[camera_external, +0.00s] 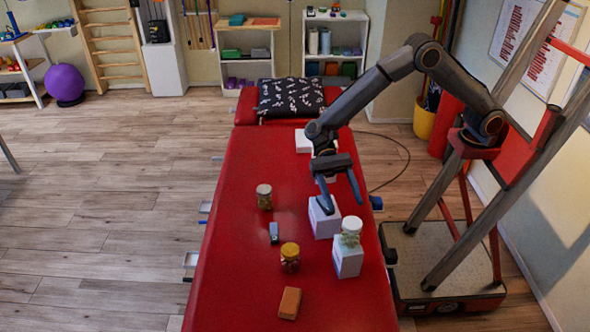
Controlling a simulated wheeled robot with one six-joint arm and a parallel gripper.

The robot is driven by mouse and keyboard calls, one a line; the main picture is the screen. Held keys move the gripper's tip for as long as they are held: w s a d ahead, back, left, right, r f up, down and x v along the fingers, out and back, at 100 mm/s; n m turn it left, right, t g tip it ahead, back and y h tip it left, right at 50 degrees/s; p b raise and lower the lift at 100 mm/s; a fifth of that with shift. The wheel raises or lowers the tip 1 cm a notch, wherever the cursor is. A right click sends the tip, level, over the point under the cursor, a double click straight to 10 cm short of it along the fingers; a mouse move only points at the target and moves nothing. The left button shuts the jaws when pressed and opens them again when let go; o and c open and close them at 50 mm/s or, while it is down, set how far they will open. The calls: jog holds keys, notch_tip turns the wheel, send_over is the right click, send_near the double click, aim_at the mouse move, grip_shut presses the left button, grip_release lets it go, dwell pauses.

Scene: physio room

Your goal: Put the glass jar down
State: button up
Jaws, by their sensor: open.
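My gripper (343,202) hangs over the right side of the red treatment table (240,290), jaws apart with nothing between them. Its left fingertip is in front of or over a white box (322,222); I cannot tell whether it touches. A clear glass jar with a white lid (351,229) stands upright on another white box (348,262), just in front of and below my gripper. A jar with a grey lid (264,198) and a jar with a yellow lid and brown contents (290,260) stand upright on the table to the left.
A small blue-grey item (273,233) lies between the two left jars. An orange-brown block (289,303) lies near the front. A patterned black pillow (290,97) and more white boxes (304,142) are farther back. The table's left side has bare room.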

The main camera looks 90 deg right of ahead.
jog(key=s+d+f+n+t+h, duration=0.2)
jog(key=s+d+n+h, duration=0.4)
jog(key=s+d, duration=0.8)
jog(key=s+d+f+n+t+h, duration=0.2)
jog(key=s+d+f+n+h, duration=0.3)
jog(key=s+d, duration=0.8)
jog(key=d+n+h, duration=0.2)
jog(key=d+n, duration=0.1)
jog(key=d, duration=0.5)
jog(key=shift+s+f+n, duration=0.2)
jog(key=shift+s+n, duration=0.15)
jog(key=shift+n, duration=0.05)
